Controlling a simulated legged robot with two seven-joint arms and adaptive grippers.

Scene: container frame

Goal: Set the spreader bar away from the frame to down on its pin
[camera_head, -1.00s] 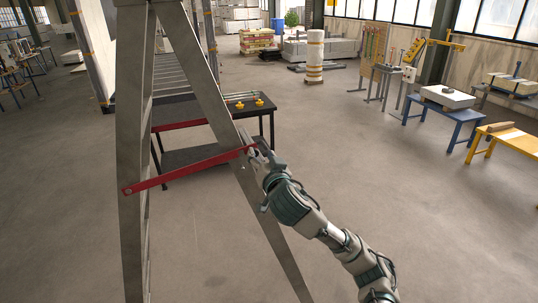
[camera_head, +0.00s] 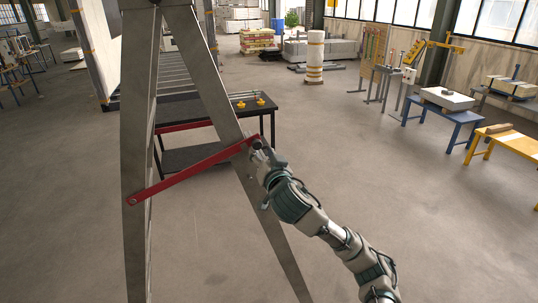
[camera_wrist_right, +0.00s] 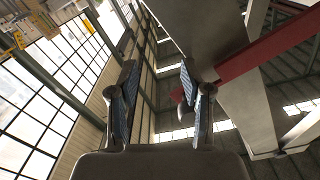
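The red spreader bar (camera_head: 190,174) slants across the A-shaped metal frame (camera_head: 137,110) in the head view, its left end low at the left leg and its right end higher at the right leg. My right gripper (camera_head: 259,152) is at the bar's right end, just below it. In the right wrist view the gripper's two fingers (camera_wrist_right: 160,80) stand apart with no bar between them. There the red bar (camera_wrist_right: 265,55) passes beyond the right finger, against the grey leg. I cannot make out the pin clearly or whether the bar sits on it. My left gripper is not in view.
A dark table (camera_head: 210,108) with small yellow pieces stands behind the frame; another red bar (camera_head: 185,126) shows at its front edge. A blue bench (camera_head: 450,112) and a yellow bench (camera_head: 515,142) stand at the right. The floor between is clear.

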